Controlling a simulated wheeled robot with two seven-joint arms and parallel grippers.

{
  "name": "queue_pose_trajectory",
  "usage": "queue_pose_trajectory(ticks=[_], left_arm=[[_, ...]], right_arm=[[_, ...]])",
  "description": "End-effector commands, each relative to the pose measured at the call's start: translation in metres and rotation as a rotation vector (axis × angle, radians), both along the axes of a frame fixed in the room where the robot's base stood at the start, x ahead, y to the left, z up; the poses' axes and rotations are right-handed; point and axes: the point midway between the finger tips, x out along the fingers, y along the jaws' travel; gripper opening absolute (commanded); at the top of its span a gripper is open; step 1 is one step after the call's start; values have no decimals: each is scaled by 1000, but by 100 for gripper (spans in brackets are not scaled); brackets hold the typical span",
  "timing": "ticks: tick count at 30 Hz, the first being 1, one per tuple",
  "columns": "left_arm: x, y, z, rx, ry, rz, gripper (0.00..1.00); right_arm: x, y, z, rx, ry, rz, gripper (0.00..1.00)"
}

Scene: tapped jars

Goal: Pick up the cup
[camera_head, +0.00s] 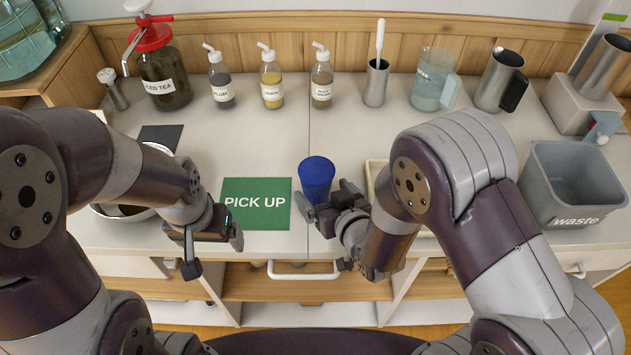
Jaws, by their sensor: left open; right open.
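A blue cup (317,177) stands upright on the white counter, just right of the green PICK UP mat (257,222). My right gripper (327,200) is at the cup's near side, with its fingers open around or beside the cup's lower part; I cannot tell whether they touch it. The lower part of the cup is partly hidden by the fingers. My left gripper (213,254) is open and empty at the counter's front edge, left of the mat.
Behind are an iced tea jar (167,80), several pump bottles, a steel cup with a spoon (376,82), a clear pitcher (430,80) and a metal pitcher (498,80). A grey waste bin (570,195) stands right, a bowl (112,213) left.

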Motion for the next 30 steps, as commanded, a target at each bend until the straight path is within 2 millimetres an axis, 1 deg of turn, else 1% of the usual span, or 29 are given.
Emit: queue_pose_trajectory(ticks=[3, 7, 10, 15, 17, 18, 20, 21, 30], left_arm=[[0, 0, 4, 0, -1, 0, 90], [0, 0, 4, 0, -1, 0, 90], [0, 0, 4, 0, 0, 0, 90], [0, 0, 4, 0, 0, 0, 90], [0, 0, 4, 0, 0, 0, 90], [0, 0, 4, 0, 0, 0, 90], [0, 0, 4, 0, 0, 0, 90], [0, 0, 4, 0, 0, 0, 90], [0, 0, 4, 0, 0, 0, 90]], right_arm=[[19, 10, -6, 0, 1, 0, 96], [36, 18, -15, 0, 0, 0, 96], [41, 20, -17, 0, 1, 0, 96], [41, 20, -17, -1, 1, -1, 96], [41, 20, -17, -1, 1, -1, 77], [41, 20, -17, -1, 1, -1, 64], [41, 20, -17, -1, 1, -1, 44], [41, 20, -17, -1, 1, -1, 39], [41, 20, -14, 0, 0, 0, 39]])
